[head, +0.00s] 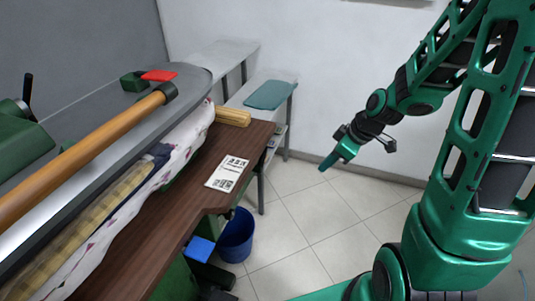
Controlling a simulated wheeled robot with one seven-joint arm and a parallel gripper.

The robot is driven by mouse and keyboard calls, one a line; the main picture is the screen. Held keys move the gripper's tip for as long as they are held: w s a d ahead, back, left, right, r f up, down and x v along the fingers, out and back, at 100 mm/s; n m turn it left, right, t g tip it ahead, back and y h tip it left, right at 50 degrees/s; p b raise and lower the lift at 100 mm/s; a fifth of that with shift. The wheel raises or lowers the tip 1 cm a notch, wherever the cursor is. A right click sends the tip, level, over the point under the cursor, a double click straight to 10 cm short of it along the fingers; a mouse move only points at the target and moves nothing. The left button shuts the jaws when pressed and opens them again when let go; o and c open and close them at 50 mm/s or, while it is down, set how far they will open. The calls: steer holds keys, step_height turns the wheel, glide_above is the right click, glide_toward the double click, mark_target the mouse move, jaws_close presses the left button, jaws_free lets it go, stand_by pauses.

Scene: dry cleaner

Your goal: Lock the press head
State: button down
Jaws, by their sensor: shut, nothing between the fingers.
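The press head (187,79) is a long grey slab with a rounded end, lying along the left side of the head view. A wooden handle bar (95,143) runs along its front edge, held in a dark green bracket. A small green block with a red piece (159,75) is on top of the head near its rounded end. Patterned cloth (187,138) shows beneath the head. My gripper (324,167) is shut and empty, in the air to the right of the press and apart from it. Whether the head is fully down is unclear.
A brown wooden table edge (158,219) with a printed paper (227,173) runs along the press. A blue bin (236,236) stands on the floor below, near a blue pedal (199,249). A white bench with a teal pad (270,95) is behind. Tiled floor is clear at the right.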

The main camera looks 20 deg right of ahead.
steer(key=w+a+f+n+t+y, duration=0.1)
steer(key=w+a+f+n+t, duration=0.2)
steer(key=w, duration=0.5)
steer(key=w+a+f+n+t+y, duration=0.2)
steer(key=w+a+f+n+t, duration=0.1)
steer(key=w, duration=0.5)
steer(key=shift+w+a+f+n+t, duration=0.15)
steer(key=shift+w+f+n+t, duration=0.2)
steer(key=shift+f+t, duration=0.5)
steer(key=shift+f, duration=0.1)
steer(key=d+f+x, duration=0.1)
steer(key=f+x, duration=0.1)
steer(key=x, duration=1)
steer(key=shift+w+d, duration=0.2)
steer(key=shift+w, duration=0.05)
steer(key=shift+f, duration=0.15)
steer(key=shift+a+g, duration=0.1)
steer(key=shift+g, duration=0.15)
